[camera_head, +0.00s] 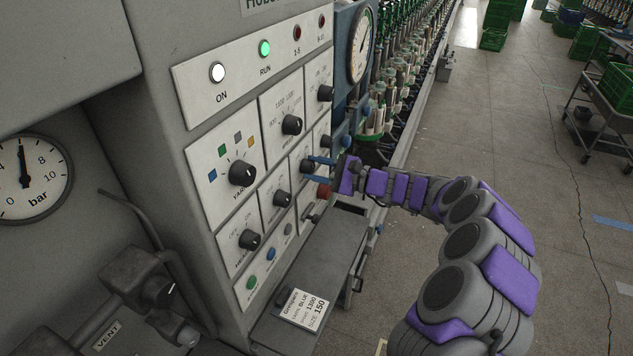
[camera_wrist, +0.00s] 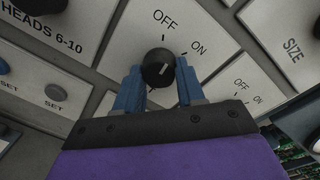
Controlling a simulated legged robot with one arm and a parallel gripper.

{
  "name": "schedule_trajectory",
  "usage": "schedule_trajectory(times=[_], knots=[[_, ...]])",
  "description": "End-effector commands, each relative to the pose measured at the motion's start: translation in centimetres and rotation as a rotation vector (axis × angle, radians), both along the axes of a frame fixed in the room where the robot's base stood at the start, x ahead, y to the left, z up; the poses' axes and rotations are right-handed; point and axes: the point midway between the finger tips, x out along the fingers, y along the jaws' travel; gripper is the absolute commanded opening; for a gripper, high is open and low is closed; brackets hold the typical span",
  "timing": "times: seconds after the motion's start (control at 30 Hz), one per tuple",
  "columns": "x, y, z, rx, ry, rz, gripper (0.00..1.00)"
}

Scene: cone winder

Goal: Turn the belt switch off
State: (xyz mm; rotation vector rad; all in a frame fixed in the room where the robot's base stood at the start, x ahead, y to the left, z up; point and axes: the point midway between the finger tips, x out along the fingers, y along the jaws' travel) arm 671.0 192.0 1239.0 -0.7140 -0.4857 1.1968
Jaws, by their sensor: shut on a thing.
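A black rotary knob (camera_wrist: 158,68) with OFF and ON printed above it sits between the two blue fingers of my gripper (camera_wrist: 160,90) in the wrist view. The fingers are shut on its sides.
Other dials crowd close by: the yarn knob (camera_head: 242,172), a heads knob (camera_head: 282,198) and another small knob (camera_head: 326,141). A red button (camera_head: 323,190) is just below my fingers. The white ON lamp (camera_head: 217,72) and green RUN lamp (camera_head: 264,48) are lit. A grey shelf (camera_head: 335,250) juts out below.

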Motion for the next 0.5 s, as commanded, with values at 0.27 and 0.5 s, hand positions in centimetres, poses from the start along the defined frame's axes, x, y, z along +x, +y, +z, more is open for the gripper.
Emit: schedule_trajectory(times=[0.27, 0.5], knots=[[0.03, 0.04, -0.42, -0.076, -0.208, 0.000, 0.08], [-0.04, 0.06, -0.32, -0.117, -0.319, 0.001, 0.08]])
